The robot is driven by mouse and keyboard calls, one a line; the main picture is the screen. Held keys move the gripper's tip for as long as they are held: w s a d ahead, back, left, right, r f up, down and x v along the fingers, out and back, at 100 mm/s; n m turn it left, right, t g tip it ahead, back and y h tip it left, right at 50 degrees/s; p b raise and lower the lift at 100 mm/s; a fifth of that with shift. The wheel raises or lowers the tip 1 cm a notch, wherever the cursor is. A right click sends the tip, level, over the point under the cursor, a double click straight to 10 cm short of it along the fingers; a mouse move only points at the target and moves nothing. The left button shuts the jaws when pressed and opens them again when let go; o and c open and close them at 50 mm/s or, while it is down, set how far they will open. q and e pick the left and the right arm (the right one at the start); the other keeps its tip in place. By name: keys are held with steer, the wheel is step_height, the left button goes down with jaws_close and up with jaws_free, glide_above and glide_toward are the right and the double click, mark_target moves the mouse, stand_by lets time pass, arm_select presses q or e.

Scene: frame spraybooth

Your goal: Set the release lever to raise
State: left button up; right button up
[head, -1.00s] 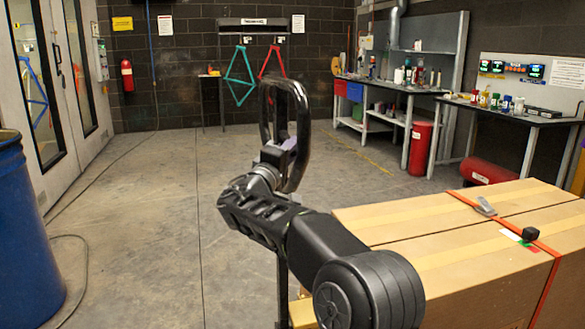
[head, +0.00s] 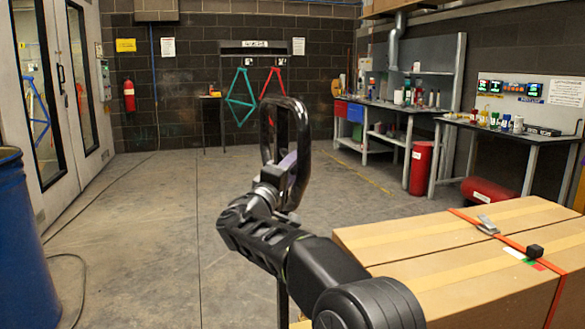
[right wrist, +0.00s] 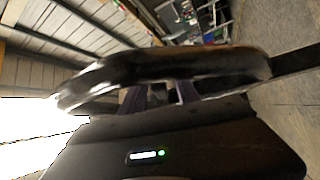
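A black loop handle (head: 302,150) stands upright on a dark post in the middle of the head view. It crosses the right wrist view (right wrist: 165,66) as a dark, glossy bar. The release lever cannot be made out clearly; the loop and my gripper cover its area. My right gripper (head: 284,168) is at the loop's lower part, with a purple finger showing against it. In the right wrist view its two purple fingers (right wrist: 160,95) are apart behind the bar, with a small dark and grey part between them; firm contact cannot be seen. My left gripper is out of view.
Strapped cardboard boxes (head: 450,245) stand close on the right of my arm. A blue drum (head: 22,245) is at the left edge. Workbenches (head: 395,108) and a red cylinder (head: 421,168) line the right wall. The floor beyond the handle is clear, with a cable at left.

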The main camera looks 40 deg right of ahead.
steer(key=v, duration=0.7)
steer(key=shift+s+a+b, duration=0.2)
steer(key=shift+a+b, duration=0.1)
steer(key=shift+b, duration=0.05)
steer(key=shift+w+f, duration=0.1)
steer(key=shift+f, duration=0.05)
